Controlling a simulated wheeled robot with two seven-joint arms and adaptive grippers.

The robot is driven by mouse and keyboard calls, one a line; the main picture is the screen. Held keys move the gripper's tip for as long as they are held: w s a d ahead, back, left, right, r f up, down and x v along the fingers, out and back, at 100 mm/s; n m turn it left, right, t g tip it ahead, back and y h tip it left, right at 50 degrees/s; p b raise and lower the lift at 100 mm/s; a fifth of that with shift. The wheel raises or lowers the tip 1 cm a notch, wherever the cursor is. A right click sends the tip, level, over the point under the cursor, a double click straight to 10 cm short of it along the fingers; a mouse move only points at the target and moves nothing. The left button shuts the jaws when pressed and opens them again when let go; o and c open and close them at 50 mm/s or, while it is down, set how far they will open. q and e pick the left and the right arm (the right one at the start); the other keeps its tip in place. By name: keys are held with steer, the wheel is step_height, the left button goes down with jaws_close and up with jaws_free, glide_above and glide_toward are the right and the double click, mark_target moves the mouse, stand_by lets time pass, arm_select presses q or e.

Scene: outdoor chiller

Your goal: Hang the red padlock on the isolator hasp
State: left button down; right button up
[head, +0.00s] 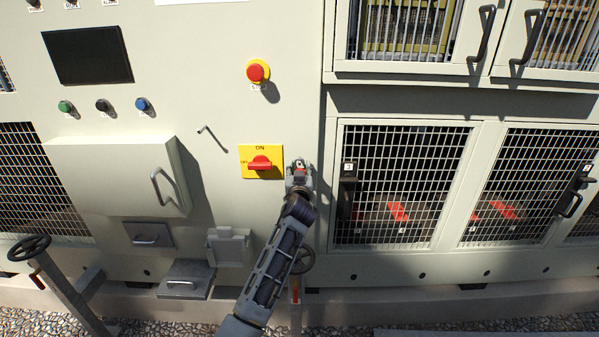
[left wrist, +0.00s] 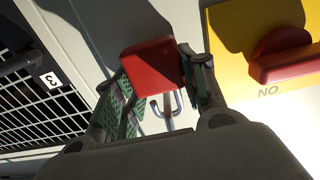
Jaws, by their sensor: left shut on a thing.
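My left gripper (head: 299,178) is shut on the red padlock (left wrist: 152,64), in front of the panel just right of the isolator. In the left wrist view its two fingers (left wrist: 160,82) sit either side of the padlock's red body. A grey metal loop, apparently the shackle (left wrist: 166,106), shows beside the body. In the head view only a little of the padlock shows between the fingers. The isolator is a yellow plate (head: 246,172) with a red handle (head: 261,163), seen partly in the left wrist view (left wrist: 234,45). I cannot clearly pick out the hasp. My right gripper is not in view.
A thin grey bent rod (head: 206,130) sticks out from the panel left of the isolator. A red stop button (head: 255,72) is above. A grey box with a handle (head: 110,175) juts out at left. Mesh doors (head: 400,185) with dark handles stand at right.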

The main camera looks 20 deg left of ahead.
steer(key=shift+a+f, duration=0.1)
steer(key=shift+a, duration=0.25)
arm_select(q)
steer(key=c, duration=0.8)
jaws_free()
steer(key=shift+o, duration=0.2)
steer(key=o, duration=0.5)
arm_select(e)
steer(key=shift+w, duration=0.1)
